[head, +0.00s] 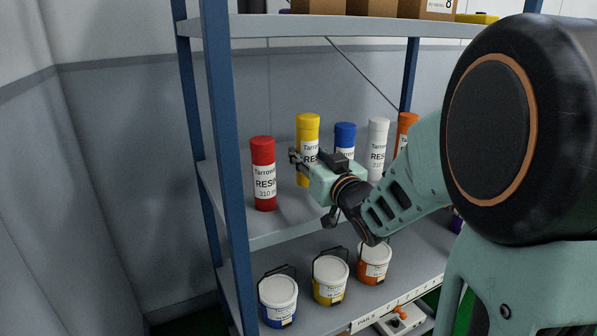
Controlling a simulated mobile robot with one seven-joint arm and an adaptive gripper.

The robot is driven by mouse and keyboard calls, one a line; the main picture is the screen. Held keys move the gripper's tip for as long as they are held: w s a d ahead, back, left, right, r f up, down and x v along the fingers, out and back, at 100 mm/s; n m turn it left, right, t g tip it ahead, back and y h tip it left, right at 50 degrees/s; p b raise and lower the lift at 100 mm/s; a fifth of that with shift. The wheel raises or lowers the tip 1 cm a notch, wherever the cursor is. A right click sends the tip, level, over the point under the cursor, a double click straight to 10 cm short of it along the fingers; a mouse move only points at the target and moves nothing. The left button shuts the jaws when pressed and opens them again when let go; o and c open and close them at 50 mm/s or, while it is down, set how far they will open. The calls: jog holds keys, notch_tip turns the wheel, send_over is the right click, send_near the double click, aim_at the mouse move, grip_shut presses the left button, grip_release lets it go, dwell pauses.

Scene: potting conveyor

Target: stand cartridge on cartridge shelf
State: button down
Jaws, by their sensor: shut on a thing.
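My gripper (300,158) reaches in from the right at the middle shelf board (285,225). It is shut on the yellow cartridge (308,125), with its fingers across the cartridge's middle. This cartridge is upright and its base is low over the board; I cannot tell whether it touches. A red cartridge (263,165) stands upright to the left, nearer the front edge. A blue cartridge (345,134), a white cartridge (378,145) and an orange cartridge (406,125) stand to the right. My gripper and arm hide parts of the yellow, blue and orange ones.
Lidded pails in blue (278,300), yellow (330,280) and orange (375,262) stand on the lower shelf. Cardboard boxes (425,8) sit on the top shelf. A blue upright (222,150) stands at the left front.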

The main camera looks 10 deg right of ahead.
jog(key=shift+a+f+b, duration=0.1)
jog(key=shift+f+b, duration=0.75)
jog(key=shift+f, duration=0.75)
jog(key=shift+f+b, duration=0.25)
jog(key=shift+b, duration=0.05)
jog(key=c, duration=1.3)
grip_release()
jog(key=shift+r+p, duration=0.25)
jog(key=shift+p, duration=0.1)
